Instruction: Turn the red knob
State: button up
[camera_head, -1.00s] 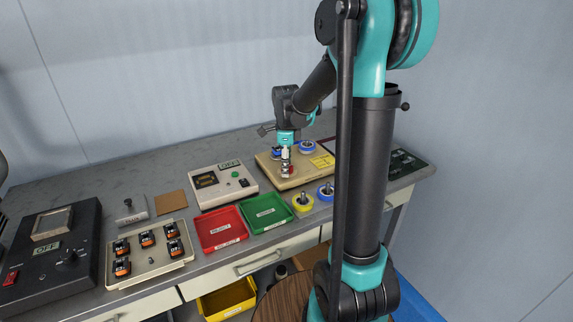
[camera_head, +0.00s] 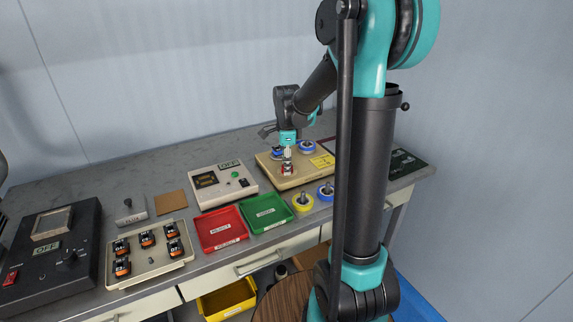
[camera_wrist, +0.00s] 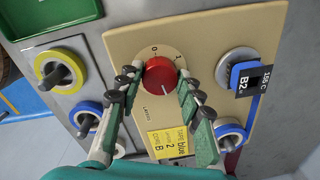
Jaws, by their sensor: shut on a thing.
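The red knob (camera_wrist: 160,76) stands on the beige panel (camera_wrist: 122,42) of the coil winder, with a 0 and a 1 printed above it. My gripper (camera_wrist: 157,78) is shut on the knob, one finger at its left side and one at its right. In the head view my gripper (camera_head: 287,153) points down over the beige winder panel (camera_head: 268,163) at the back right of the bench. The knob is small there and partly covered by the fingers.
A blue spool with a dark B2 tag (camera_wrist: 261,80) sits right of the knob. A yellow label (camera_wrist: 170,143) lies below it. A yellow spool (camera_wrist: 57,70) is at left. Red (camera_head: 205,222) and green (camera_head: 247,207) trays stand in front.

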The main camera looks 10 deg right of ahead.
jog(key=n, duration=0.4)
jog(key=shift+n, duration=0.3)
jog(key=n, duration=0.4)
jog(key=shift+d+n, duration=0.1)
jog(key=shift+n, duration=0.2)
jog(key=n, duration=0.4)
jog(key=shift+n+y, duration=0.3)
jog(key=n, duration=0.3)
jog(key=shift+d+n+g, duration=0.1)
jog(key=shift+n+g, duration=0.2)
jog(key=n, duration=0.4)
jog(key=shift+n, duration=0.3)
jog(key=n, duration=0.3)
jog(key=shift+n, duration=0.3)
jog(key=n, duration=0.4)
jog(key=shift+w+d, duration=0.1)
jog(key=shift+n+g, duration=0.3)
jog(key=shift+n, duration=1.7)
